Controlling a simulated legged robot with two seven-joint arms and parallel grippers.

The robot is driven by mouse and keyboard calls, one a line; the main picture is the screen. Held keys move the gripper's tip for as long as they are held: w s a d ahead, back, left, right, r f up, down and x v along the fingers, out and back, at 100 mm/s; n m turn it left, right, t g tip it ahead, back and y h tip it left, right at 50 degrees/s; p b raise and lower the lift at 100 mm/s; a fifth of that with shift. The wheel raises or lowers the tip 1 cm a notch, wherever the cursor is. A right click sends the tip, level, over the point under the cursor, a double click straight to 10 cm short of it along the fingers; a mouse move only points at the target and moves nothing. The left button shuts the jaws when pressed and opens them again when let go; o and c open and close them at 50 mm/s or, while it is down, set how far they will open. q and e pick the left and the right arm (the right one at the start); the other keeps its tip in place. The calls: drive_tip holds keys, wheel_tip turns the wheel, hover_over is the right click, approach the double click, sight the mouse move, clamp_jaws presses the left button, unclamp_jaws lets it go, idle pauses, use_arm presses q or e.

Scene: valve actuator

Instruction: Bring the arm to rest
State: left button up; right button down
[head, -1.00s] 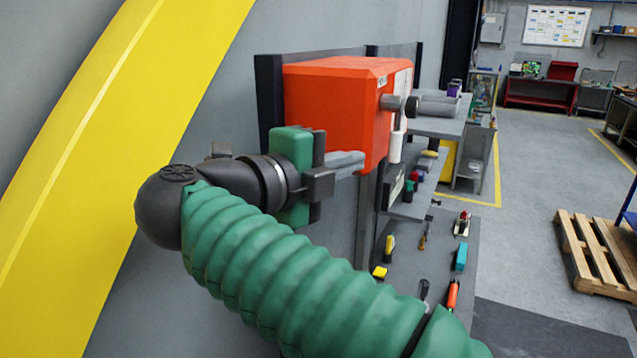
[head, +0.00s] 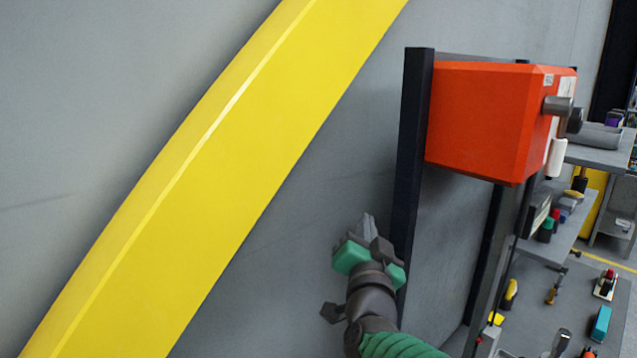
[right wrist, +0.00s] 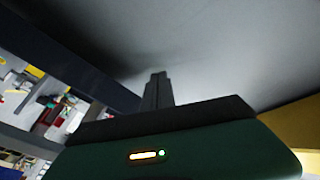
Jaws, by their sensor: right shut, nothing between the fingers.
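My right gripper (head: 367,226) is in the lower middle of the head view, with its grey fingers pointing up. It is shut and empty, left of the dark post and below the orange box. Its closed fingers also show in the right wrist view (right wrist: 157,90), against a grey wall. My right arm (head: 398,345), in a green ribbed sleeve, comes in from the bottom edge. The orange valve actuator box (head: 490,120) hangs on the dark frame, with a grey shaft (head: 558,105) on its right side. The gripper is apart from the box. My left gripper is out of view.
A dark upright post (head: 413,150) stands close to the right of the gripper. A yellow band (head: 220,160) runs diagonally across the grey wall. Shelves (head: 600,157) and a grey surface with several hand tools (head: 600,323) lie at the right. The space left of the gripper looks clear.

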drive_tip(key=s+d+f+n+g+y+b, duration=0.1)
drive_tip(key=s+d+f+n+g+y, duration=0.3)
drive_tip(key=f, duration=1.1)
drive_tip(key=s+a+f+n+g+h+b, duration=0.15)
drive_tip(key=s+f+g, duration=0.4)
drive_tip(key=f, duration=0.95)
drive_tip(key=s+d+f+n+g, duration=0.1)
drive_tip(key=s+d+f+g, duration=0.2)
drive_tip(key=s+f, duration=0.5)
drive_tip(key=s+d+f+n+g+b, duration=0.1)
drive_tip(key=s+d+f+g, duration=0.3)
drive_tip(key=s+f, duration=0.4)
drive_tip(key=s, duration=0.3)
drive_tip(key=shift+s+d+b, duration=0.25)
drive_tip(key=shift+d+b, duration=0.05)
drive_tip(key=shift+d, duration=0.05)
drive_tip(key=shift+h, duration=0.25)
